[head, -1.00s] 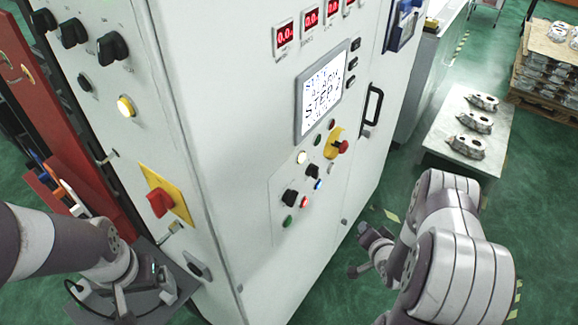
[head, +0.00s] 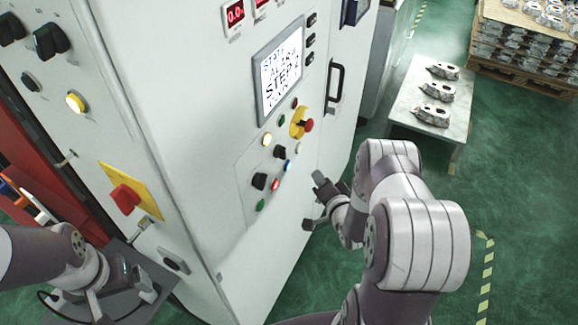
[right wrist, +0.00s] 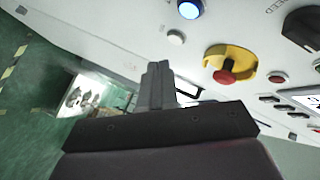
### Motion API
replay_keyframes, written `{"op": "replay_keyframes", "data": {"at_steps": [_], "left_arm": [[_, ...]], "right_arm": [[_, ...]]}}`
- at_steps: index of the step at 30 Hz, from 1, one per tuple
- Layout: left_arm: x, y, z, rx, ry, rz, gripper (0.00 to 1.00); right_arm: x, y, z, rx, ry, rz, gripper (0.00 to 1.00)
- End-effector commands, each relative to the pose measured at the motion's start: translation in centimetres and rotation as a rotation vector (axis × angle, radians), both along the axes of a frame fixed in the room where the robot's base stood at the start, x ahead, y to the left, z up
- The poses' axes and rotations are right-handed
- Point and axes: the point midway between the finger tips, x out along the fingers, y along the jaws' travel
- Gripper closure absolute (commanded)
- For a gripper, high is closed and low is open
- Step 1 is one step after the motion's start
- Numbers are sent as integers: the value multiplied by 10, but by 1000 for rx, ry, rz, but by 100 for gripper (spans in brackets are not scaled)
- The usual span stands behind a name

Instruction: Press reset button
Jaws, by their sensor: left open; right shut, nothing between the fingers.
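The control panel on the white cabinet carries several small buttons; I cannot read which is reset. In the head view it has a lit blue button (head: 287,166), a red button (head: 276,185), a green button (head: 261,205) and a red emergency stop (head: 308,125) on yellow. My right gripper (head: 319,181) is shut and empty, right of the lower buttons and apart from the panel. In the right wrist view its closed fingers (right wrist: 158,84) point toward the panel, below a white button (right wrist: 176,37) and the blue button (right wrist: 189,9). My left gripper (head: 98,298) is open at lower left.
A screen (head: 279,72) sits above the buttons, and a black door handle (head: 335,86) is to their right. A red switch on a yellow plate (head: 125,197) is on the cabinet's left face. A table with castings (head: 404,108) stands behind. Green floor is clear at right.

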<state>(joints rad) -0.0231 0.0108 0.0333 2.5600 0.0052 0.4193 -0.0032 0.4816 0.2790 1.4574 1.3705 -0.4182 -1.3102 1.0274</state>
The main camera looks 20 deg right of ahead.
Motion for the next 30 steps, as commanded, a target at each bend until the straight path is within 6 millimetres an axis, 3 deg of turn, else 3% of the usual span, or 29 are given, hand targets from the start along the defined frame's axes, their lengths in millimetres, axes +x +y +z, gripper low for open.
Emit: {"op": "replay_keyframes", "data": {"at_steps": [12,30], "left_arm": [[0,0,-10,0,0,0,6],[0,0,-11,0,0,0,6]], "right_arm": [[37,32,-1,0,0,1,100],[40,34,0,1,-1,-1,100]]}}
